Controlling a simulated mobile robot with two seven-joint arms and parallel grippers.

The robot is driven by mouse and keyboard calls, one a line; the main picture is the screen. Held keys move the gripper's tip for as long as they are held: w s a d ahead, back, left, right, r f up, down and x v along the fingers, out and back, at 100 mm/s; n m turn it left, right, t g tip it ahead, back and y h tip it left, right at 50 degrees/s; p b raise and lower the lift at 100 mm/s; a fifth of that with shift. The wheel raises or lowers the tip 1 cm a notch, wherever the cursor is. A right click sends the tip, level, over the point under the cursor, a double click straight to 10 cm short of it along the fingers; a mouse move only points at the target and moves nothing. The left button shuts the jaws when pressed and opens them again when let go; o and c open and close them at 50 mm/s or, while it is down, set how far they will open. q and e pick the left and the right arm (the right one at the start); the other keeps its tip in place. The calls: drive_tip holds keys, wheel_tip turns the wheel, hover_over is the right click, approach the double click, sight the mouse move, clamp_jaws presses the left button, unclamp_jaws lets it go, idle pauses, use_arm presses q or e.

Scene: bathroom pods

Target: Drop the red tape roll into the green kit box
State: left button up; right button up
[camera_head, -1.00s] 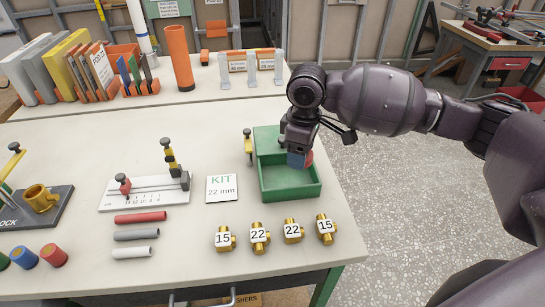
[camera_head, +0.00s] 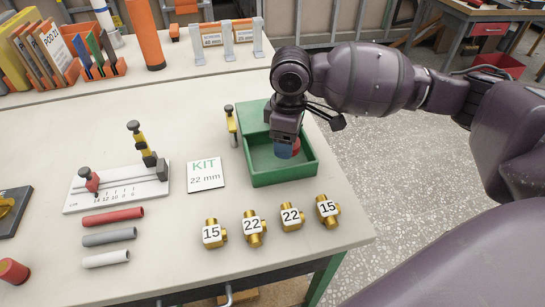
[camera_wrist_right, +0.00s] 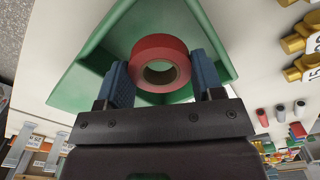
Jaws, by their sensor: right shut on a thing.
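The red tape roll (camera_wrist_right: 160,62) is held between the two blue fingers of my right gripper (camera_wrist_right: 162,78) in the right wrist view. My left gripper is not in view.
A KIT 22 mm card (camera_head: 205,175) lies left of the box. Several brass fittings (camera_head: 253,228) stand in front of it. A white gauge board (camera_head: 118,187) and red, grey and white tubes (camera_head: 109,238) lie further left. A yellow-handled tool (camera_head: 231,125) stands at the box's left side.

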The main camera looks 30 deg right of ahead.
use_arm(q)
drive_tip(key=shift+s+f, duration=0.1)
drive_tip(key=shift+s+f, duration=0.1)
use_arm(e)
drive_tip(key=o, duration=1)
use_arm(q)
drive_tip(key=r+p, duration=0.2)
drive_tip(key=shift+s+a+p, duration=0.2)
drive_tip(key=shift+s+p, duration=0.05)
drive_tip(key=shift+p, duration=0.15)
use_arm(e)
wheel_tip(320, 180, up, 11)
drive_tip(key=shift+f, duration=0.15)
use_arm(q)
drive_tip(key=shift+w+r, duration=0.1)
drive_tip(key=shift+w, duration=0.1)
use_arm(e)
drive_tip(key=shift+s, duration=0.1)
